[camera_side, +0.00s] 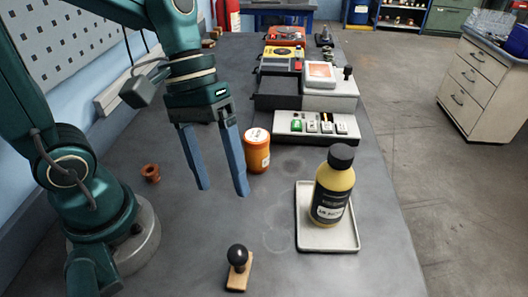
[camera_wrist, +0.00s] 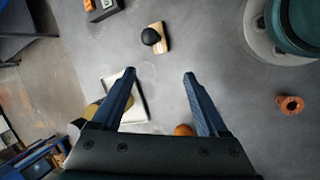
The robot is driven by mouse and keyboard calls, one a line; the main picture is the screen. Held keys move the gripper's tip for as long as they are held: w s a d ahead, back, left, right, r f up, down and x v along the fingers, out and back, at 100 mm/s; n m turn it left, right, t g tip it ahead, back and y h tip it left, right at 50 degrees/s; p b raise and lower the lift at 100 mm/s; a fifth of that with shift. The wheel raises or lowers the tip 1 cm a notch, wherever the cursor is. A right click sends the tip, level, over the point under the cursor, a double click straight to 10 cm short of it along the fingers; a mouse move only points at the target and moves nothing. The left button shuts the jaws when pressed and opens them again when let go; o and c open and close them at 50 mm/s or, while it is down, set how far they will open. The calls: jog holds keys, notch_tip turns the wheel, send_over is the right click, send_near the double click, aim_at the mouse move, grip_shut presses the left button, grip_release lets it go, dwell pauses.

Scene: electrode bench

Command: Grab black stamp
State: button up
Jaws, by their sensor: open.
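The black stamp (camera_side: 238,257) has a round black knob on a light wooden base. It stands upright near the front of the bench in the side view. In the wrist view the stamp (camera_wrist: 151,37) is beyond the fingertips, near the top. My gripper (camera_side: 222,192) is open and empty, with blue fingers pointing down above the bench. In the side view it is behind the stamp and to its left, well apart from it. The open fingers also show in the wrist view (camera_wrist: 160,73), with bare bench between them.
A yellow bottle (camera_side: 333,188) with a black cap stands on a white tray (camera_side: 347,246) at right. An orange jar (camera_side: 256,155) stands close behind my fingers. A small brown ring-like part (camera_side: 150,173) lies left. A switch box (camera_side: 316,127) is farther back. Bench around the stamp is clear.

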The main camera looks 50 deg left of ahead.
aim_at(236, 265)
jog(key=d+f+n+g+h, duration=0.1)
jog(key=f+n+g, duration=0.1)
jog(key=f, duration=0.1)
jog(key=d+f+n+g+h, duration=0.1)
jog(key=f+n+g+h, duration=0.1)
jog(key=f, duration=0.1)
jog(key=d+f+n+g+h, duration=0.1)
jog(key=f+n+h, duration=0.1)
jog(key=f, duration=0.1)
jog(key=shift+w+d+n+g, duration=0.1)
jog(key=shift+n+g, duration=0.2)
jog(key=shift+g, duration=0.1)
jog(key=shift+s+f+h, duration=0.2)
jog(key=shift+f+h, duration=0.1)
jog(key=shift+h, duration=0.1)
jog(key=shift+s+d+f+g, duration=0.25)
jog(key=shift+s+f+g, duration=0.05)
jog(key=shift+s, duration=0.05)
jog(key=shift+x, duration=2.2)
grip_shut()
